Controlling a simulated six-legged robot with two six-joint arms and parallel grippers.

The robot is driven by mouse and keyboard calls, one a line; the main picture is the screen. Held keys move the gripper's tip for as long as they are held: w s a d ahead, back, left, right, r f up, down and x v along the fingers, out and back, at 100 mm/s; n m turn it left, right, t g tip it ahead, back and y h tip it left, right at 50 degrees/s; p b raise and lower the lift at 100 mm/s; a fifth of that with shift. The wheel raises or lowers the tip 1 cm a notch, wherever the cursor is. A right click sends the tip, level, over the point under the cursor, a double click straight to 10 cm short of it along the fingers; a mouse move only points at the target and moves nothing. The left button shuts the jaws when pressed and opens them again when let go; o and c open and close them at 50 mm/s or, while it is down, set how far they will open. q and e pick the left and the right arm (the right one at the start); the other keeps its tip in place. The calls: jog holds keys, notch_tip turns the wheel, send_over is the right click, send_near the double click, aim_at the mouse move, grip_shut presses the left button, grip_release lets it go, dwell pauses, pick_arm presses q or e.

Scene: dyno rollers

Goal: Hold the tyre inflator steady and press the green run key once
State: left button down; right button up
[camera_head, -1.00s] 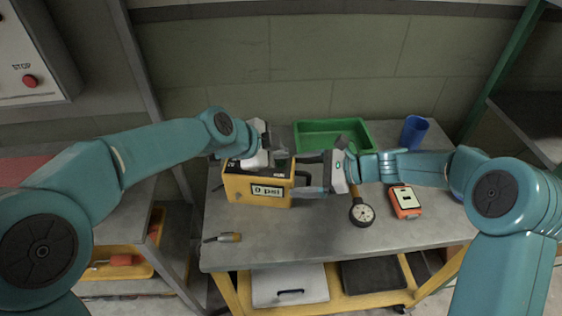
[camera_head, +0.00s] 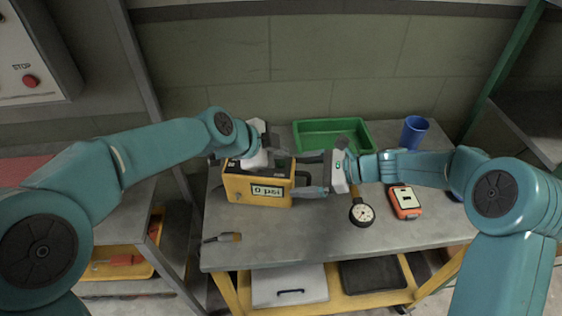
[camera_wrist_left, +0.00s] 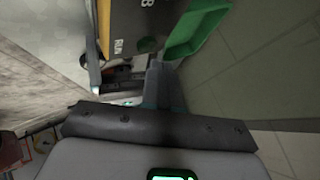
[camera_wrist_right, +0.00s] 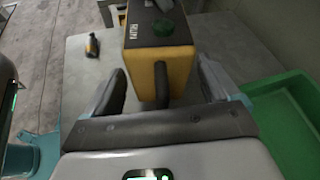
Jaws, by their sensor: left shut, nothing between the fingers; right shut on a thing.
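The tyre inflator (camera_head: 236,188) is a yellow box with a dark top, standing on the grey workbench. Its front display (camera_head: 267,191) reads 0 psi. My right gripper (camera_head: 311,174) is at its right side, with the inflator's dark handle (camera_wrist_right: 162,84) between its fingers. In the right wrist view, the green run key (camera_wrist_right: 163,28) is on the inflator's top beside the RUN label. My left gripper (camera_head: 282,160) is shut and empty, over or beside the top.
A green tray (camera_head: 333,150) lies behind the inflator, with a blue cup (camera_head: 414,132) at the back right. A round gauge (camera_head: 361,213) and an orange meter (camera_head: 405,202) lie right of the inflator. A brush (camera_head: 222,238) lies front left. The front middle is clear.

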aim_at(278, 165)
pick_arm(q)
jog(key=shift+f, duration=0.15)
pick_arm(e)
jog(key=shift+f, duration=0.1)
pick_arm(q)
jog(key=shift+f, duration=0.3)
jog(key=shift+f, duration=0.35)
dwell(0.8)
jog(key=shift+r, duration=0.75)
jog(key=shift+r, duration=0.1)
jog(key=shift+r, duration=2.45)
